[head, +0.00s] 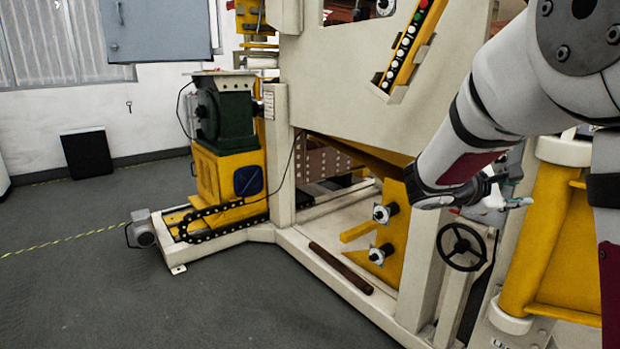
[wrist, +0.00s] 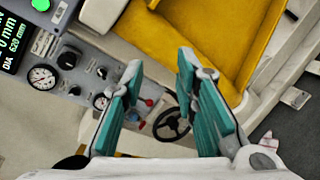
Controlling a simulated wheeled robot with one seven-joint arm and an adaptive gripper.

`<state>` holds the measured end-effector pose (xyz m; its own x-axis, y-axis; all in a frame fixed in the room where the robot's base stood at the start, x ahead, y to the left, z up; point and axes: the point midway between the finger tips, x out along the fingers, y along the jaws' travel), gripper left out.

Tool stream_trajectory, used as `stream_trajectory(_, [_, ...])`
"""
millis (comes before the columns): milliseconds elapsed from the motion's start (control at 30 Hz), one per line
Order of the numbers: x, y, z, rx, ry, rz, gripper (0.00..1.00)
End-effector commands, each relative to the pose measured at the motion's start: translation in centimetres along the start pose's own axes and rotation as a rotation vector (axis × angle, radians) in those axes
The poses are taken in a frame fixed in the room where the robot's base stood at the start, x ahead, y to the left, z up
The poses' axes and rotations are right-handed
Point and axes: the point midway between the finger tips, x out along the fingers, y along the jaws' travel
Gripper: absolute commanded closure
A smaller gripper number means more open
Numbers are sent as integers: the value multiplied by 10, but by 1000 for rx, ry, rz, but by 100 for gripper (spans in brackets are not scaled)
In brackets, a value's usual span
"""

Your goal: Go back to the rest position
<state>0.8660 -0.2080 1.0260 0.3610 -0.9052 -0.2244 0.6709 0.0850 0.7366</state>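My gripper (wrist: 163,72) is open and empty in the wrist view, its two teal-padded fingers apart with nothing between the tips. In the head view my arm comes in from the upper right, and my gripper (head: 512,200) shows partly behind my own arm, in front of the machine. A black handwheel (head: 462,247) is below and left of it. In the wrist view the handwheel (wrist: 171,125) shows beyond the gap between the fingers; I see no contact with it.
A control panel (wrist: 72,75) with gauges and knobs lies left of the fingers in the wrist view. The cream machine frame (head: 355,75) and a yellow column (head: 540,240) stand close to my arm. Grey floor (head: 200,310) is clear at the lower left.

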Motion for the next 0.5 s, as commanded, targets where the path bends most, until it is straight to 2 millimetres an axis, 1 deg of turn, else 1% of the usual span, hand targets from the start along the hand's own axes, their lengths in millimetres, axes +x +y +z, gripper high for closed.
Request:
stream_trajectory(33, [-4, -12, 15, 52, 2, -52, 72])
stream_trajectory(67, [-6, -20, 24, 84, 2, -86, 72])
stream_trajectory(167, [-21, -55, 54, 209, 8, -225, 72])
stream_trajectory(200, [-29, -71, 66, 262, 13, -287, 72])
stream_trajectory(267, [-44, -96, 81, 341, 21, -382, 72])
stream_trajectory(300, [-55, -112, 90, 391, 28, -443, 72])
stream_trajectory(367, [-73, -136, 101, 463, 39, -535, 72])
stream_trajectory(400, [-86, -150, 107, 510, 49, -594, 72])
stream_trajectory(467, [-107, -173, 115, 576, 64, -683, 72])
stream_trajectory(500, [-122, -187, 119, 619, 74, -743, 72])
